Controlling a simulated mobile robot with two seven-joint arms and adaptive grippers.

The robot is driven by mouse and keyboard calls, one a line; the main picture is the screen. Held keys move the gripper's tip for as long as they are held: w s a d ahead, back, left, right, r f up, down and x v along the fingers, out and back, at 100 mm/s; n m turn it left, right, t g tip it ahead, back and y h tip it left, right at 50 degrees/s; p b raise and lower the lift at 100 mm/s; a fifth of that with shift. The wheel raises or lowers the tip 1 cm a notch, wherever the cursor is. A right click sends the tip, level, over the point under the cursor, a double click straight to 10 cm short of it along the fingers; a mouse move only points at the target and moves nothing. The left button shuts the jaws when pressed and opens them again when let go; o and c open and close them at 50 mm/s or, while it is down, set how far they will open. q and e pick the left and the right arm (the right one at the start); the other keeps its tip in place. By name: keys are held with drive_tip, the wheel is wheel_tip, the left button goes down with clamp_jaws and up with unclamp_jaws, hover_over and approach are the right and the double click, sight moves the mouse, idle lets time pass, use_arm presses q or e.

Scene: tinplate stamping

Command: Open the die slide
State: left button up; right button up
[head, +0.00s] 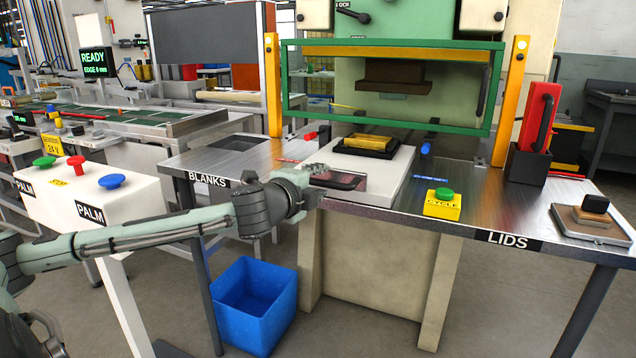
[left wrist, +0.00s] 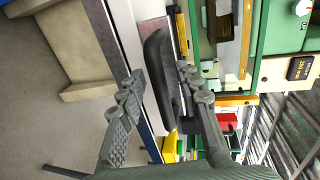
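The die slide is a white slab (head: 388,172) on the press table, carrying a dark die with a brass-coloured block (head: 368,142). A dark bar handle (head: 338,181) is at its front left. In the left wrist view the handle (left wrist: 159,75) stands between my fingers. My left gripper (head: 313,181) is at the handle, coming from the left. It is open, its fingers (left wrist: 162,100) on either side of the handle. The right finger is close to the handle; a gap shows on the left. I cannot tell whether either touches. My right gripper is not in view.
A green-framed guard (head: 392,129) hangs raised above the slide, between yellow posts (head: 273,85). A yellow box with a green button (head: 442,203) sits on the table to the right. A blue bin (head: 254,303) stands on the floor below my left arm. Floor in front is clear.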

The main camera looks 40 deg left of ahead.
use_arm(q)
drive_tip(key=shift+v, duration=1.95)
drive_tip(key=v, duration=0.3)
drive_tip(key=shift+s+r, duration=0.1)
drive_tip(key=shift+s, duration=0.15)
drive_tip(key=s+a+f+n+g, duration=0.2)
drive_tip(key=s+f+n, duration=0.1)
drive_tip(key=f, duration=0.6)
drive_tip(key=s+a+f+n+g+y, duration=0.1)
drive_tip(key=s+a+f+n+g, duration=0.15)
drive_tip(key=f, duration=0.75)
drive_tip(key=s+a+f+n+g, duration=0.2)
drive_tip(key=f+n, duration=0.1)
drive_tip(key=f, duration=0.6)
drive_tip(key=s+d+f+n+g+h, duration=0.1)
drive_tip(key=s+d+f+n+g, duration=0.1)
drive_tip(key=s+d+f, duration=0.5)
drive_tip(key=s+d+f+n+g+h, duration=0.2)
drive_tip(key=s+d+f, duration=0.4)
drive_tip(key=d+f, duration=0.6)
wheel_tip(320, 180, down, 5)
drive_tip(key=shift+s+r+n+g+h, duration=0.1)
drive_tip(key=shift+s+n+g+h, duration=0.25)
drive_tip(key=shift+n+g, duration=0.4)
